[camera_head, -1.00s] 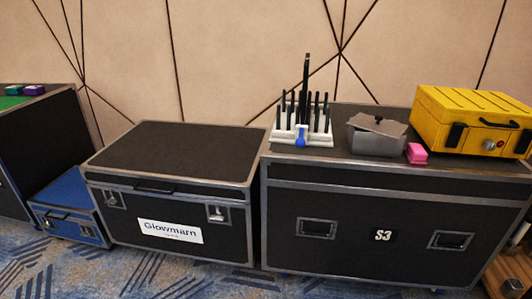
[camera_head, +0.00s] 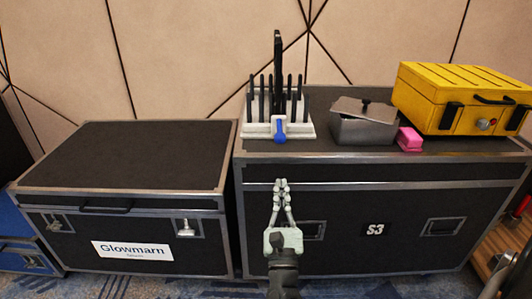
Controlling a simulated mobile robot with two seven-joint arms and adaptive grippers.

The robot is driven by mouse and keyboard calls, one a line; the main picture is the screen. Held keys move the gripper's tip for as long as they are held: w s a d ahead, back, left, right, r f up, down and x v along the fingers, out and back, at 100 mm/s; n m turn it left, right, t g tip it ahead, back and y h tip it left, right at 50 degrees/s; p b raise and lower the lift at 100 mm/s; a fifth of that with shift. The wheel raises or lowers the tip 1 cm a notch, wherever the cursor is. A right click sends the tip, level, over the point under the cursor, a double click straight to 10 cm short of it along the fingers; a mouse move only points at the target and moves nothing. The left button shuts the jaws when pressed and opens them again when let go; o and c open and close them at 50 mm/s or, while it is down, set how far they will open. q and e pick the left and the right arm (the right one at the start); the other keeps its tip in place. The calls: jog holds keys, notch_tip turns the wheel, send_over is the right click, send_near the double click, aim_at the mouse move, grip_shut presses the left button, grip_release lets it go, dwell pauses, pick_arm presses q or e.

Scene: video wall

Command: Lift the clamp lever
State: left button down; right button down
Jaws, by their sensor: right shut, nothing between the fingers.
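A white holder (camera_head: 256,130) with several black upright prongs and one taller black bar stands near the front left of the large case marked S3. A blue lever (camera_head: 280,130) hangs at the front of this holder, pointing down; it looks like the clamp lever. My right gripper (camera_head: 281,184) comes up from the bottom of the view. It is shut and empty, in front of the S3 case's front face, below the blue lever in the picture and apart from it. My left gripper is not in view.
The S3 case (camera_head: 340,240) also carries a grey metal box (camera_head: 362,131) with a tilted lid, a pink block (camera_head: 409,139) and a yellow case (camera_head: 455,90). A lower black case (camera_head: 120,155) with a bare top stands at left.

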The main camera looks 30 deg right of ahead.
aim_at(280, 155)
jog(key=shift+s, duration=0.1)
